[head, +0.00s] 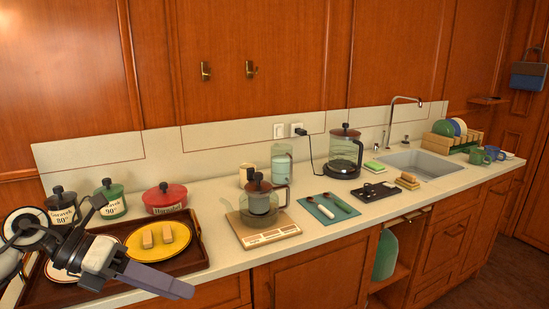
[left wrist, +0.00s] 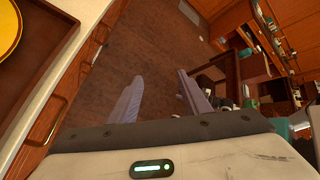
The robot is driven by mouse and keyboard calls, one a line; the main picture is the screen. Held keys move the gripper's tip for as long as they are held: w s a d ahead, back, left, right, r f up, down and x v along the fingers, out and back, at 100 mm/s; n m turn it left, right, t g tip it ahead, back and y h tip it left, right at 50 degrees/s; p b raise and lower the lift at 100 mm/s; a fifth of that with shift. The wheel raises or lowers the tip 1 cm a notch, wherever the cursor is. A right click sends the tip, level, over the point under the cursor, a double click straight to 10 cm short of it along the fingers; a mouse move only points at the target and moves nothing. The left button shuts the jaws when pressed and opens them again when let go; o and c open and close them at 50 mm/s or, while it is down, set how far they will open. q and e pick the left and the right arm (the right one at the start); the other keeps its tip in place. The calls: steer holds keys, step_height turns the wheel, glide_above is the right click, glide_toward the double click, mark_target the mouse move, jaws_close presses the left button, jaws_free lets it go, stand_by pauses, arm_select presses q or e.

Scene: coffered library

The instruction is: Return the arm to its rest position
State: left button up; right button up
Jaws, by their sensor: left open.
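My left gripper (head: 172,286) is at the lower left of the head view, in front of the counter's edge by the brown tray. In the left wrist view its two grey-purple fingers (left wrist: 160,82) are apart with nothing between them. The wrist view looks past the fingers down to the dark wooden floor (left wrist: 140,45). My left arm comes in from the left edge and covers part of the tray. My right arm and gripper are not in view.
The brown tray (head: 197,258) holds a yellow plate (head: 180,236) with two small pale pieces. Canisters and a red pot (head: 164,198) stand behind it. A glass jug (head: 259,200) stands on a board to the right. Drawer handles (left wrist: 40,120) jut from the cabinet front.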

arm_select(q)
steer(key=d+n+t+h, duration=0.6)
steer(key=d+n+h, duration=0.1)
steer(key=d+n, duration=0.3)
steer(key=s+a+f+n+t+y, duration=0.2)
steer(key=a+f+n+t+y, duration=0.3)
steer(key=f+n, duration=0.55)
steer(key=s+a+f+n+t+y, duration=0.1)
steer(key=f+n+t+y, duration=0.1)
steer(key=f+n+y, duration=0.65)
steer(key=s+f+n+g+y, duration=0.1)
steer(key=s+f+n+g, duration=0.6)
steer(key=s+f, duration=0.9)
steer(key=s+n, duration=0.1)
steer(key=n, duration=0.1)
steer(key=shift+f+n, duration=0.3)
steer(key=shift+f, duration=0.1)
